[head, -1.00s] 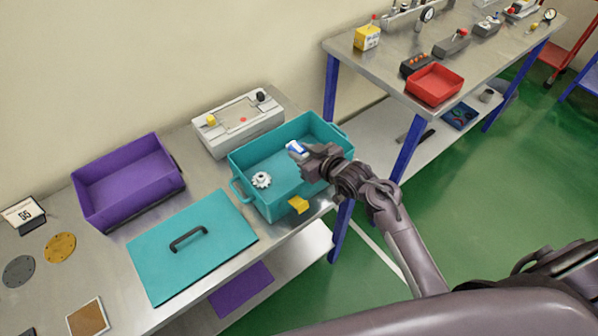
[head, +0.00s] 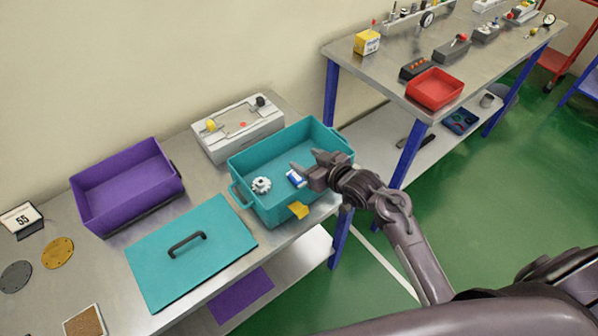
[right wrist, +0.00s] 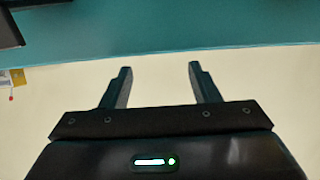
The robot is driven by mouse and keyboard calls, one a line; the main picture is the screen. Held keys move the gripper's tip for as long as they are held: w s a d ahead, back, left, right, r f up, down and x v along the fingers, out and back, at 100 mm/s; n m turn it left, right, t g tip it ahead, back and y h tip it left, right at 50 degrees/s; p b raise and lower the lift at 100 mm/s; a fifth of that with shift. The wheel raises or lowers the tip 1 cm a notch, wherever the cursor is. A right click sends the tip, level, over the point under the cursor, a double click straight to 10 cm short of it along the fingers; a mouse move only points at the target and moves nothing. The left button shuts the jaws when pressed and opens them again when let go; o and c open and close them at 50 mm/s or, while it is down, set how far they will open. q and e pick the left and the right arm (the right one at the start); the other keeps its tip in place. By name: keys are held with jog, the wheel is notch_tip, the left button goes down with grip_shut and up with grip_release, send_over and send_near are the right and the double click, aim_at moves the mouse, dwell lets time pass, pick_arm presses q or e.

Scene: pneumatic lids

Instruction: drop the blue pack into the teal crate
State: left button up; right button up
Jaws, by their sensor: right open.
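The blue pack (head: 296,179), blue and white, shows inside the teal crate (head: 253,202), just below my right gripper. I cannot tell for sure whether it rests on the crate floor. My right gripper (head: 304,161) is over the right part of the crate, with its fingers apart and nothing between them. The right wrist view also shows the open, empty fingers (right wrist: 160,68). My left gripper is not in view.
A white gear (head: 261,185) lies in the crate's left part. A teal lid (head: 190,265) with a black handle lies in front of it. A purple crate (head: 125,185) stands left, a grey-white box (head: 238,127) behind.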

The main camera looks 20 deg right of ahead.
jog(key=shift+b+v, duration=0.35)
jog(key=shift+v, duration=2.45)
jog(key=shift+f, duration=0.1)
